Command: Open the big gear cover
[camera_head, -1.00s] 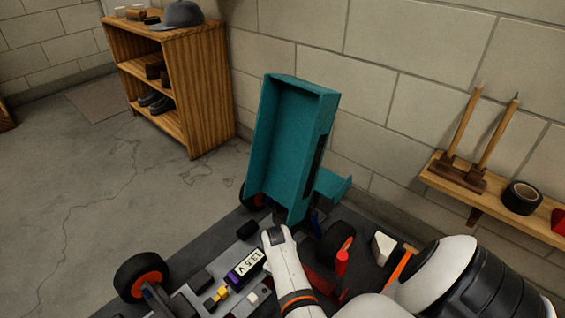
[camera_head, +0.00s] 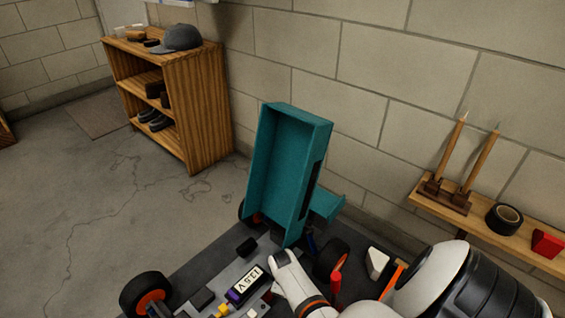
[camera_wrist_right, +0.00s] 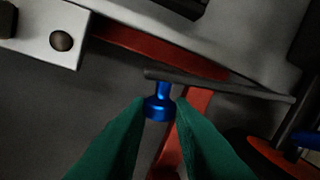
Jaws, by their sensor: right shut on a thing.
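A teal open shell (camera_head: 284,172) stands tilted up at the back of the car chassis (camera_head: 200,271) in the head view. I cannot make out for sure which part is the big gear cover. My right arm comes in from the lower right over the chassis, and its gripper's fingers are hidden in the head view. In the right wrist view, the dark green fingers of my right gripper (camera_wrist_right: 160,112) are shut on a small blue flanged piece (camera_wrist_right: 158,102). A thin grey rod (camera_wrist_right: 215,83) lies just beyond it, above a red part (camera_wrist_right: 197,105). My left gripper is out of view.
A wall shelf (camera_head: 478,225) with tools and black tape (camera_head: 504,219) is at right. A wooden shelf unit (camera_head: 196,110) stands behind.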

